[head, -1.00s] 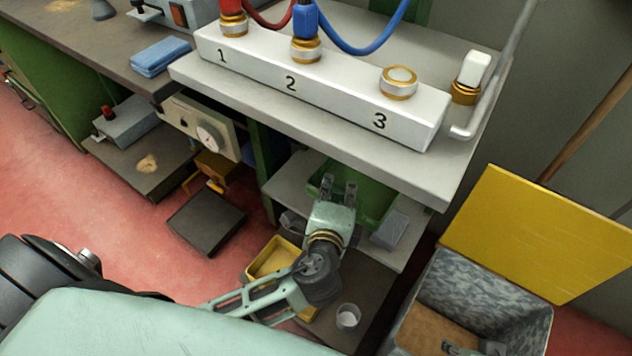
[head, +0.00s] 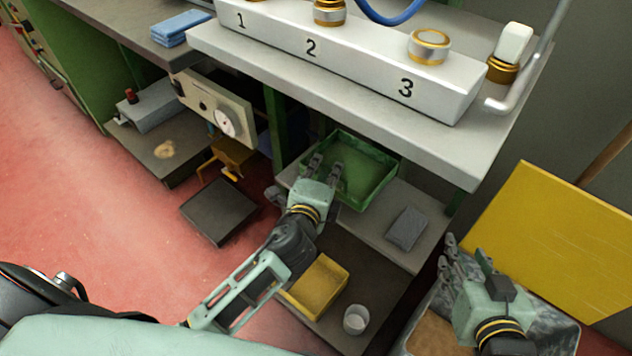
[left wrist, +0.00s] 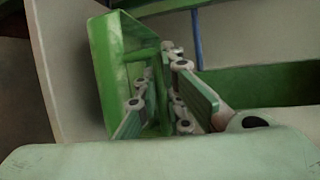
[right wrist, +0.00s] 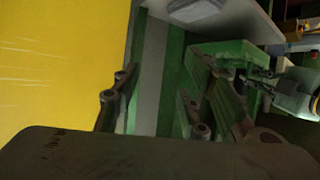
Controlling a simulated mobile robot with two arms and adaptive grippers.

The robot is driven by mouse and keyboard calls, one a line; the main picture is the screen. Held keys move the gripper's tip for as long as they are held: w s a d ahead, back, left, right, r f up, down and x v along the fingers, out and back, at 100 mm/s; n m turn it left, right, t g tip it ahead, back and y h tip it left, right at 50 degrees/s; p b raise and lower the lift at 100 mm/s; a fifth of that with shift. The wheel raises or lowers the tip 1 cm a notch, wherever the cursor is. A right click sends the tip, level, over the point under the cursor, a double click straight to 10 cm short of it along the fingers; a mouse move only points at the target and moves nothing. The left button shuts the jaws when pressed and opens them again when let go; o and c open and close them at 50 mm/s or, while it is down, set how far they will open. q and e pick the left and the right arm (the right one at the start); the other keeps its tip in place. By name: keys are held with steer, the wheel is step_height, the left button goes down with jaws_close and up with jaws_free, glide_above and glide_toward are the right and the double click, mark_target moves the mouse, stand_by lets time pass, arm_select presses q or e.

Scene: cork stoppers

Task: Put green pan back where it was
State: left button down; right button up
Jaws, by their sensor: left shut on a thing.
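The green pan (head: 362,165) is a shallow rectangular tray at the back of the grey lower shelf, beneath the white bench. My left gripper (head: 328,165) reaches its near left side and is shut on its rim. In the left wrist view the pan (left wrist: 118,65) stands steeply in the picture, with its wall between my fingers (left wrist: 155,100). I cannot tell whether the pan rests fully on the shelf. My right gripper (head: 466,252) is open and empty above the grey bin, apart from the pan; its spread fingers show in the right wrist view (right wrist: 155,95).
A grey block (head: 407,229) lies on the shelf (head: 378,222) right of the pan. A yellow tray (head: 318,285) and white cup (head: 356,319) stand lower, in front. The white bench (head: 330,95) overhangs the shelf. A yellow board (head: 550,235) leans behind the bin.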

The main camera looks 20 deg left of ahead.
arm_select(q)
steer(key=a+f, duration=0.2)
steer(key=shift+w+a+b, duration=0.4)
steer(key=shift+f, duration=0.15)
step_height(320, 180, down, 3)
steer(key=shift+f+b, duration=0.15)
steer(key=shift+b, duration=0.9)
steer(key=c, duration=1.9)
jaws_free()
arm_select(e)
step_height(320, 180, up, 16)
steer(key=w+a+t+y, duration=0.2)
steer(key=t, duration=0.6)
steer(key=shift+a+f+t+y, duration=0.2)
steer(key=shift+a+t+y, duration=0.1)
steer(key=shift+t+y, duration=0.1)
arm_select(q)
steer(key=shift+o, duration=0.2)
steer(key=shift+s, duration=0.15)
